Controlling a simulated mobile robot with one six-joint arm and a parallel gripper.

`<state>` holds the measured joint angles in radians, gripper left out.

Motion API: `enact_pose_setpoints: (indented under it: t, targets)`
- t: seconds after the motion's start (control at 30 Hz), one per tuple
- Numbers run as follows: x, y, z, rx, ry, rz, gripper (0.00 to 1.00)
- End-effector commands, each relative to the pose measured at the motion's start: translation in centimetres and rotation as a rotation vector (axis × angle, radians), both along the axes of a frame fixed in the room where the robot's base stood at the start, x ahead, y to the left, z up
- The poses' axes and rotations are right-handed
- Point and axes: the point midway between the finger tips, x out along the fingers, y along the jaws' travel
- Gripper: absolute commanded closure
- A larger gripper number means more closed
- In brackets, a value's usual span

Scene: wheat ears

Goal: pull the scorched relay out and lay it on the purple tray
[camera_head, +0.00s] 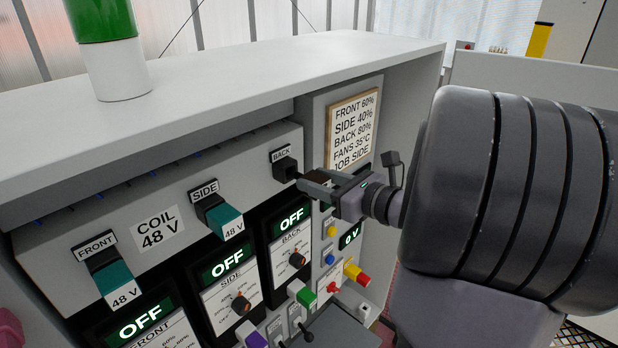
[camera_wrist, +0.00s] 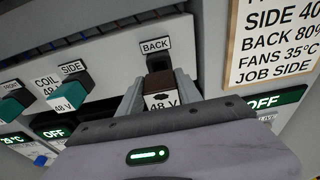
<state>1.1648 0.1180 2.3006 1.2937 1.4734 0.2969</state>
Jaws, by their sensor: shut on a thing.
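The scorched relay is dark brown with a white 48 V label and shows in the wrist view (camera_wrist: 160,88), between my two fingers. In the head view its brown body (camera_head: 318,177) sits at my gripper (camera_head: 326,184), just in front of the black BACK socket (camera_head: 285,168). My gripper is shut on the relay, with one finger on each side. The socket also shows behind it in the wrist view (camera_wrist: 158,63). I cannot tell whether the relay's pins are still inside the socket. The purple tray is not in view.
Teal relays sit at FRONT (camera_head: 112,278) and SIDE (camera_head: 220,214), left of my gripper. Below are OFF displays (camera_head: 291,220), knobs and coloured buttons. A sign (camera_head: 353,125) is fixed at the right. A green and white cylinder (camera_head: 108,50) stands on the cabinet top (camera_head: 230,75).

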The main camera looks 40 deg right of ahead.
Motion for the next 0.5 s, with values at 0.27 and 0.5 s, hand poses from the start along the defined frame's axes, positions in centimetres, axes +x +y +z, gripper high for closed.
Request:
enact_pose_setpoints:
  t: [0.27,0.5]
  targets:
    - [-1.1,0.0,0.0,0.000,0.000,0.000,1.00]
    - [-1.6,-0.1,0.0,0.001,-0.001,-0.001,1.00]
